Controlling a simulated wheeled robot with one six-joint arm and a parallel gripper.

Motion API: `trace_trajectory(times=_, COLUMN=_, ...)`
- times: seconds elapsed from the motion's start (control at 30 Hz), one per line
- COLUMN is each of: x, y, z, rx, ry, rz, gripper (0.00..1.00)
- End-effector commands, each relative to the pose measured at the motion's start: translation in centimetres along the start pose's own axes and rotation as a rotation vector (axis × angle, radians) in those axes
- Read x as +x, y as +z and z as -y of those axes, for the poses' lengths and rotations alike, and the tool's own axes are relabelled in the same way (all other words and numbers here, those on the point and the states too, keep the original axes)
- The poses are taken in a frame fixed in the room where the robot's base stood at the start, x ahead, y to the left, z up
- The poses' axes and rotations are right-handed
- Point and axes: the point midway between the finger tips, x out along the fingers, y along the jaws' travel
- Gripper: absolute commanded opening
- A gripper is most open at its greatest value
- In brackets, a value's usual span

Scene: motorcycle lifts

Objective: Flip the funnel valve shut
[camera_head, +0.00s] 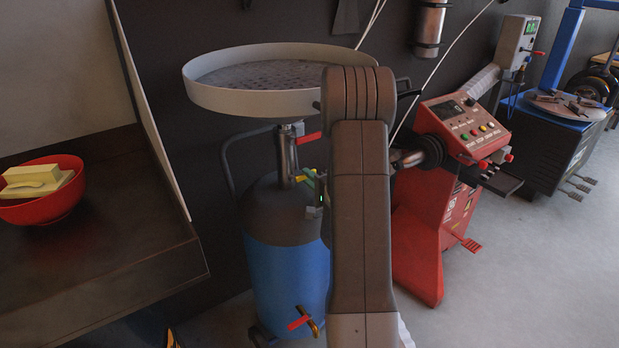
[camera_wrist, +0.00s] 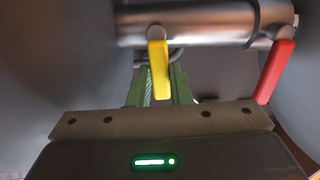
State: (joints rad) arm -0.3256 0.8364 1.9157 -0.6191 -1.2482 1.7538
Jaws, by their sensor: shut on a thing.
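The oil drainer has a wide pale funnel pan (camera_head: 272,92) on a metal stem above a blue tank (camera_head: 285,270). Two levers sit on the stem: a red lever (camera_head: 308,138) nearer the pan and a yellow lever (camera_head: 304,178) lower down. In the wrist view the yellow lever (camera_wrist: 159,66) and red lever (camera_wrist: 277,70) both stick out across the metal pipe (camera_wrist: 195,24). My gripper (camera_head: 312,182) is at the yellow lever; its green fingers (camera_wrist: 160,84) are shut on the lever's outer end. Which lever is the funnel valve is unmarked.
A red-handled tap (camera_head: 302,320) sits low on the tank. A red machine with buttons (camera_head: 462,130) stands to the right. A dark bench (camera_head: 90,270) with a red bowl (camera_head: 45,207) is at left. Floor (camera_head: 540,270) is clear at lower right.

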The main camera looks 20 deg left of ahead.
Motion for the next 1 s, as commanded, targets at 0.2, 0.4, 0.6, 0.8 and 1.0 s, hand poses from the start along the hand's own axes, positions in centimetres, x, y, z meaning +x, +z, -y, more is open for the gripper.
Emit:
trace_trajectory(times=0.2, x=-0.02, y=-0.03, z=-0.23, rx=0.047, ry=0.000, rz=-0.001, gripper=0.00)
trace_trajectory(times=0.4, x=-0.02, y=-0.02, z=-0.28, rx=0.057, ry=0.001, rz=-0.001, gripper=0.00)
trace_trajectory(times=0.6, x=-0.02, y=-0.02, z=-0.29, rx=0.057, ry=0.001, rz=-0.001, gripper=0.00)
trace_trajectory(times=0.8, x=-0.02, y=-0.01, z=-0.29, rx=0.056, ry=0.001, rz=-0.001, gripper=0.40)
trace_trajectory(times=1.0, x=-0.02, y=0.00, z=-0.25, rx=0.055, ry=0.000, rz=0.000, gripper=0.40)
